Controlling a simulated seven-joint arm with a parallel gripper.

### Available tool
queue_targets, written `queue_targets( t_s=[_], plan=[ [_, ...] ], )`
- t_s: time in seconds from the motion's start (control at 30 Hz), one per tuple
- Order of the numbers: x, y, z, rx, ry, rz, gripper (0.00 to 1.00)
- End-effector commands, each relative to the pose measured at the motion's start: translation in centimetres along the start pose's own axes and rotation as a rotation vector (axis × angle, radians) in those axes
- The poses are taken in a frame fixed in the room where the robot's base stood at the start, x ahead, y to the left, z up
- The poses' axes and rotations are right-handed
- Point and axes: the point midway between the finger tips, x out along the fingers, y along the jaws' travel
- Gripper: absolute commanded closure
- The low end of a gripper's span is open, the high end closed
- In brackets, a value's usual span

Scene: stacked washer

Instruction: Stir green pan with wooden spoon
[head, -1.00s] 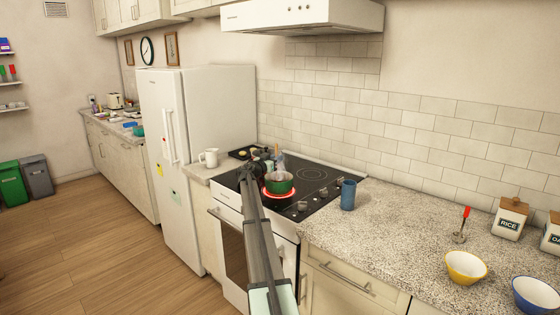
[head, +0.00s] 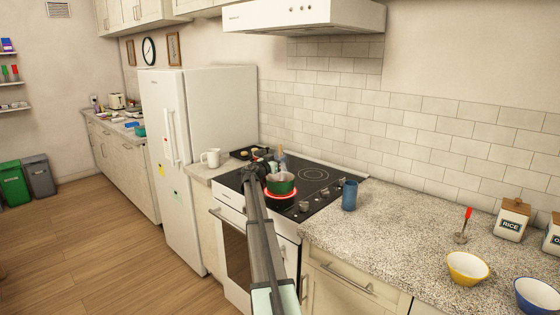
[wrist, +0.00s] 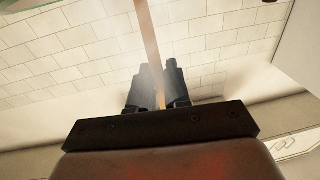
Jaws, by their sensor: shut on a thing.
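The green pan (head: 281,184) sits on the front burner of the black cooktop, over a ring that glows red. My gripper (head: 266,164) is at the pan's far left side in the head view, above the cooktop. In the wrist view my gripper (wrist: 158,75) is shut on a thin tan wooden handle, the wooden spoon (wrist: 148,28). The handle passes between the two fingers and runs up out of the picture. The spoon's head is not visible, so I cannot tell whether it is inside the pan.
A blue cup (head: 349,195) stands on the counter right of the cooktop (head: 325,193). A dark tray (head: 243,153) lies at the back left. A range hood (head: 305,17) hangs above. The counter middle is clear.

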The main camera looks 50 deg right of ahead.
Motion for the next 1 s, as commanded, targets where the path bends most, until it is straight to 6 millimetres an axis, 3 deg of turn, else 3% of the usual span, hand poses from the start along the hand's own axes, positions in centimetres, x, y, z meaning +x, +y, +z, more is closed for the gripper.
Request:
queue_targets(
  t_s=[0.47,1.0],
  plan=[
    [0.0,0.2,-0.3,0.0,0.0,-0.001,1.0],
    [0.1,0.2,-3.7,0.0,0.0,-0.001,1.0]
  ],
)
